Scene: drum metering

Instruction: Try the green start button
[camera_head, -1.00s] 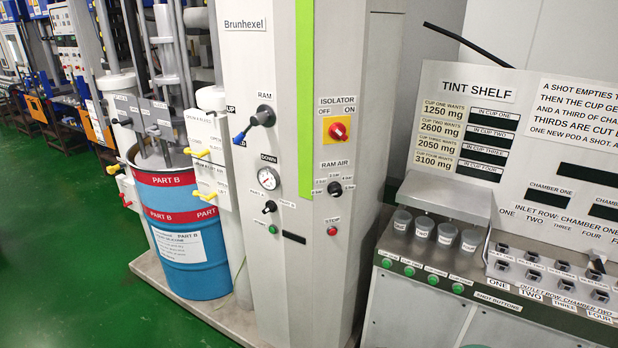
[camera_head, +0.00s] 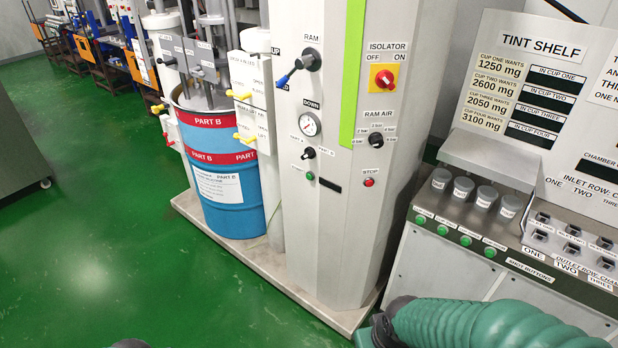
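A small green button (camera_head: 310,176) sits on the front of the grey-white Brunhexel column cabinet (camera_head: 330,230), left of a dark slot. Its label is too small to read. A red button (camera_head: 369,182) marked STOP is to its right, past the slot. My green ribbed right arm comes in at the lower right, well below and apart from the button. No gripper fingers show on it. A dark rounded piece at the bottom edge, left of centre, may be part of my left arm. Neither gripper is visible.
Above the green button are a black selector knob (camera_head: 308,153), a gauge (camera_head: 310,124) and the blue-handled RAM lever (camera_head: 299,67). The red isolator (camera_head: 385,79) is up right. A blue drum (camera_head: 229,190) stands left. More green buttons (camera_head: 465,241) line the tint shelf. Green floor (camera_head: 110,260) is open.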

